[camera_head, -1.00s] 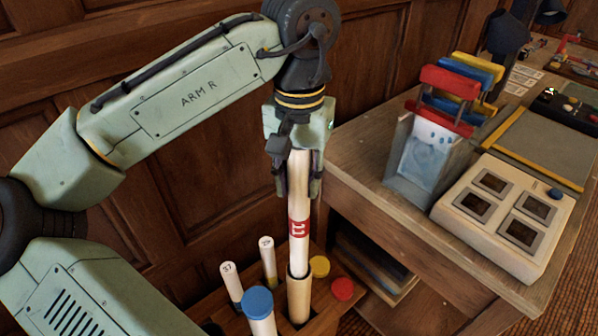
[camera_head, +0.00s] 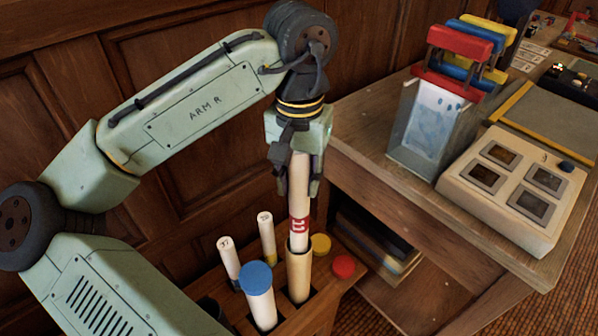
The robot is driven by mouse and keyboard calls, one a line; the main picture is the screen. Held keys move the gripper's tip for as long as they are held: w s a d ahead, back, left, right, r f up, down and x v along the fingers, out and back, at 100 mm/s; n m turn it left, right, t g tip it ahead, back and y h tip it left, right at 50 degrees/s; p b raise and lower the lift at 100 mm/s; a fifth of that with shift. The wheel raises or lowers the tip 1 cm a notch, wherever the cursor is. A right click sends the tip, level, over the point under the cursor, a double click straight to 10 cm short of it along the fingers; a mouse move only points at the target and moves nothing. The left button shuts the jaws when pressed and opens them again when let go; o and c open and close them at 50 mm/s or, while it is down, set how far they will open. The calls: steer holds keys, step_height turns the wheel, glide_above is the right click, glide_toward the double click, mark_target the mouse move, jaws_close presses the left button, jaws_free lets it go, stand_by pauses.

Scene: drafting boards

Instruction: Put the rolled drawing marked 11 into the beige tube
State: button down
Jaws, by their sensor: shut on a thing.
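The rolled drawing (camera_head: 299,186) is a white roll with a red band marked 11. It stands nearly upright in my gripper (camera_head: 299,190), which is shut on its upper part from above. The beige tube (camera_head: 298,277) stands in a slot of the wooden rack (camera_head: 322,314) directly below my gripper. The roll's lower end is inside the tube's mouth, and the red band sits just above the rim. How deep the roll reaches inside is hidden.
A blue-capped tube (camera_head: 259,296) stands close at the left. Two white marked rolls, one at left (camera_head: 229,260) and one behind (camera_head: 267,238), share the rack. Yellow (camera_head: 321,244) and red (camera_head: 343,266) caps are at right. A wooden bench (camera_head: 375,165) edge is right of my gripper.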

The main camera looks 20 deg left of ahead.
mark_target(299, 200)
steer(key=shift+f+b, duration=1.3)
steer(key=shift+f, duration=1.35)
steer(key=c, duration=1.1)
jaws_free()
step_height(299, 200, up, 12)
steer(key=shift+r, duration=0.1)
